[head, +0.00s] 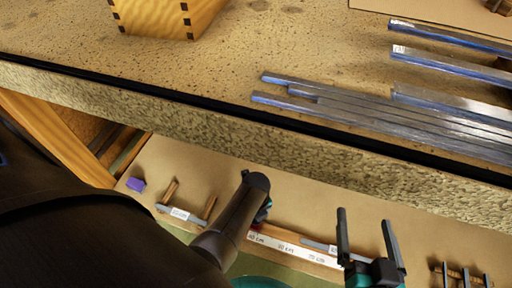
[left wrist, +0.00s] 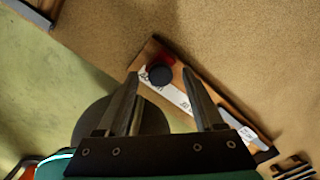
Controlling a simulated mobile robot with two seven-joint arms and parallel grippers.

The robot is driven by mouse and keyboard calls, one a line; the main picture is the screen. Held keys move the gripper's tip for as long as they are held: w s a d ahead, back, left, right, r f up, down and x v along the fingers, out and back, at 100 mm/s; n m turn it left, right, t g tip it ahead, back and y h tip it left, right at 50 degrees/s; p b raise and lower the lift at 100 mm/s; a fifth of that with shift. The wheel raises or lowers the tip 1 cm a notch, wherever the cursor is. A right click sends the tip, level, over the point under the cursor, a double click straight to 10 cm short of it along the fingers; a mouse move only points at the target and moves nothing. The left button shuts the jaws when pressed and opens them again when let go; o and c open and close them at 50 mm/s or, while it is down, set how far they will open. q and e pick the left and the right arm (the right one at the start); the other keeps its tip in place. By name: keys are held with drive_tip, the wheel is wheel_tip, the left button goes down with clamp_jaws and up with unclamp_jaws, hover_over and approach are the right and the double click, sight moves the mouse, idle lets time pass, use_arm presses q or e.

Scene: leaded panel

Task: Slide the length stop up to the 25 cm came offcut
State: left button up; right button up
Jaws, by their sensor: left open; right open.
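In the left wrist view the length stop, a red block with a round black knob (left wrist: 160,73), sits at the upper end of a wooden rail with a white scale (left wrist: 178,97). My left gripper (left wrist: 160,75) is open, its fingertips on either side of the knob in the picture; I cannot tell how far above it they are. In the head view my left arm mostly hides the stop. A grey labelled offcut (head: 180,213) lies across wooden pegs at left; another grey strip (head: 318,245) lies by the rail. Their labels are not clearly legible. My right gripper (head: 370,235) is open and empty.
The raised bench edge (head: 300,135) runs above the lower shelf. Long came strips (head: 380,115) lie on the bench near a wooden box (head: 165,15). A purple block (head: 136,184) is at lower left, a small peg rack (head: 465,277) at lower right.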

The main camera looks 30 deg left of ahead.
use_arm(q)
drive_tip(key=shift+f, duration=0.2)
idle(0.3)
clamp_jaws()
idle(0.3)
